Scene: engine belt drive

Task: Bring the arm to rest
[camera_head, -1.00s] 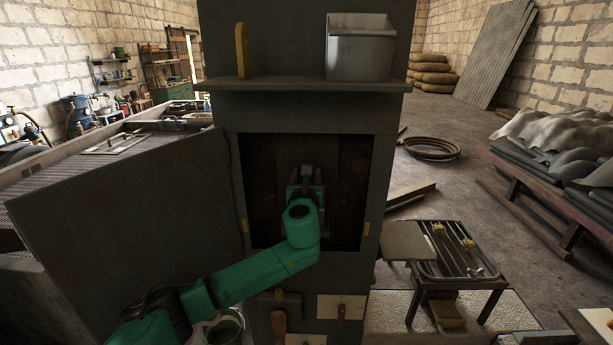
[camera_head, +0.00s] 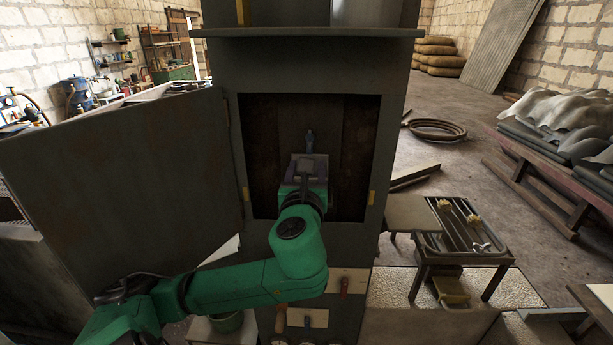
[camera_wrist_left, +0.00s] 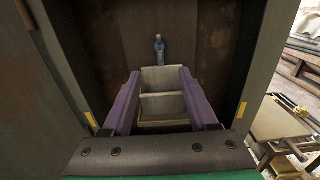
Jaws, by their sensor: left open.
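My green left arm reaches to the opening of a dark upright cabinet (camera_head: 244,210). My left gripper (camera_head: 306,162) is at this opening. In the left wrist view, its two purple fingers (camera_wrist_left: 158,85) are spread apart. A pale, box-like part with a cross divider (camera_wrist_left: 162,103) shows between and beyond them; whether the fingers touch it I cannot tell. My right gripper is not in view.
The cabinet's open door (camera_head: 120,180) stands at the left, close to my arm. A shelf (camera_head: 310,33) juts out above the opening. Panels with handles (camera_head: 346,281) sit below it. A low metal stand (camera_head: 465,240) is at the right. Floor beyond it is partly clear.

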